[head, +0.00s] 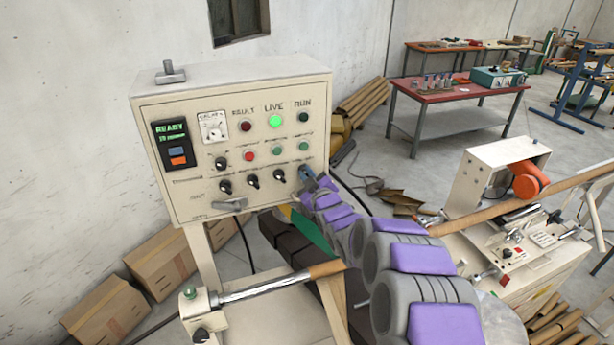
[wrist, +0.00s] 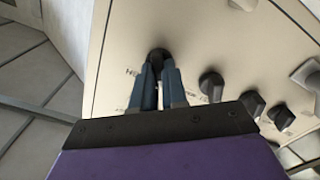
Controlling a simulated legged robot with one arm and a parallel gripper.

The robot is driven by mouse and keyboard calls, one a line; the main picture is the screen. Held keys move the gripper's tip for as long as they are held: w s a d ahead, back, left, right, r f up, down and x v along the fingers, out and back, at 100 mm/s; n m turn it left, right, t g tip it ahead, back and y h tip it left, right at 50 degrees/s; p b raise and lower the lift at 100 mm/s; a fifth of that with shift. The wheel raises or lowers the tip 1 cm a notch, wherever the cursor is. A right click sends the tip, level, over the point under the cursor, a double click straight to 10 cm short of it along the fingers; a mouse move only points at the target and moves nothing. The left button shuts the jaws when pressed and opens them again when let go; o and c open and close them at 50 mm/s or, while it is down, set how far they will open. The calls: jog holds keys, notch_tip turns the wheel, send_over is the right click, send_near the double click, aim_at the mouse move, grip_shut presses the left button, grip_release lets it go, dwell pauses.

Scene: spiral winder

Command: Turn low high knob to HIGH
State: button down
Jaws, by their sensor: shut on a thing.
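The low high knob (wrist: 158,54) is a small black knob at the panel's edge in the wrist view. My gripper (wrist: 158,66) is shut on it, one blue-grey finger on each side. Part of a printed label beside it is visible, but the fingers cover the rest. I cannot tell which way the knob points. In the head view, my gripper (head: 306,172) reaches the lower right corner of the beige control panel (head: 190,195), and the knob is hidden behind it.
A row of black knobs (head: 252,181) lies left of my gripper in the head view. Above are red and green buttons (head: 277,152) and a lit green LIVE lamp (head: 275,121). A metal handle (head: 232,205) sticks out below. A roller (head: 270,288) stands in front of the panel.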

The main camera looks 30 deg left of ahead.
jog(key=shift+m, duration=0.3)
jog(key=shift+w+d+m+p, duration=0.1)
jog(key=shift+m+p, duration=0.35)
jog(key=shift+m, duration=2.85)
jog(key=shift+w+d+m+p, duration=0.1)
jog(key=shift+m+p, duration=0.3)
jog(key=shift+m, duration=2.9)
jog(key=shift+f, duration=0.1)
jog(key=c, duration=1.2)
grip_release()
jog(key=shift+o, duration=0.2)
